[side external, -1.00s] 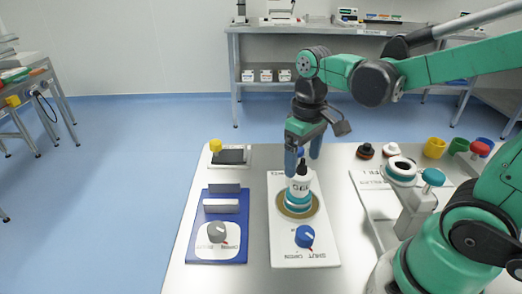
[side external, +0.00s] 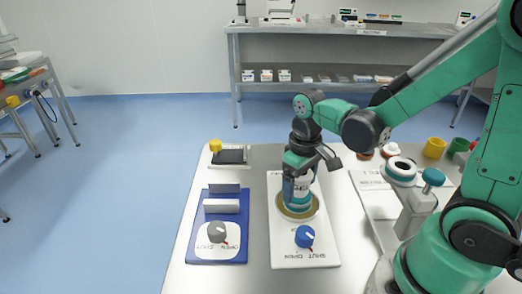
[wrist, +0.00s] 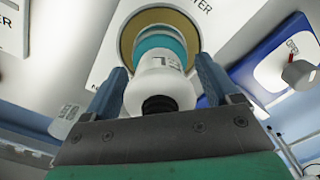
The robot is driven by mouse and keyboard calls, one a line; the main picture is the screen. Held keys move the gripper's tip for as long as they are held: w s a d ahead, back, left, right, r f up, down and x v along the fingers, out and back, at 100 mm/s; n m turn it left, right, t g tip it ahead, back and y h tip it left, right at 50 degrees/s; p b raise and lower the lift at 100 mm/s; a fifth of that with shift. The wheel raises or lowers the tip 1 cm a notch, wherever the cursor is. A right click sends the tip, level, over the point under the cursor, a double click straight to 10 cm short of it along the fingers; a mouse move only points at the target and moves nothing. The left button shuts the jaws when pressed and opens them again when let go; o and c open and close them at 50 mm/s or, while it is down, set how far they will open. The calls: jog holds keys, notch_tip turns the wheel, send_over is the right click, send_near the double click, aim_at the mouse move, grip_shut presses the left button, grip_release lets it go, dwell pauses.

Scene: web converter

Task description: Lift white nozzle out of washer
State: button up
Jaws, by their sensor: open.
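The white nozzle (wrist: 160,85) stands upright with a black tip and teal bands at its lower end. Its foot sits in a brass ring (wrist: 128,45) on the white plate, seemingly the washer (side external: 290,258). In the side view the nozzle is mostly hidden behind my gripper (side external: 299,203). My gripper points down over the nozzle. In the wrist view its two blue fingers (wrist: 162,80) stand on either side of the nozzle's white body, open, with a gap visible at least on the right.
A blue knob (side external: 304,236) sits at the near end of the white plate. A blue board (side external: 240,230) with upright grey plates and a grey knob (side external: 217,232) lies to the left. A white stand with a teal knob (side external: 433,177) stands to the right.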

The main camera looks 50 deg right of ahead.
grip_shut()
jog(key=shift+r, duration=4.15)
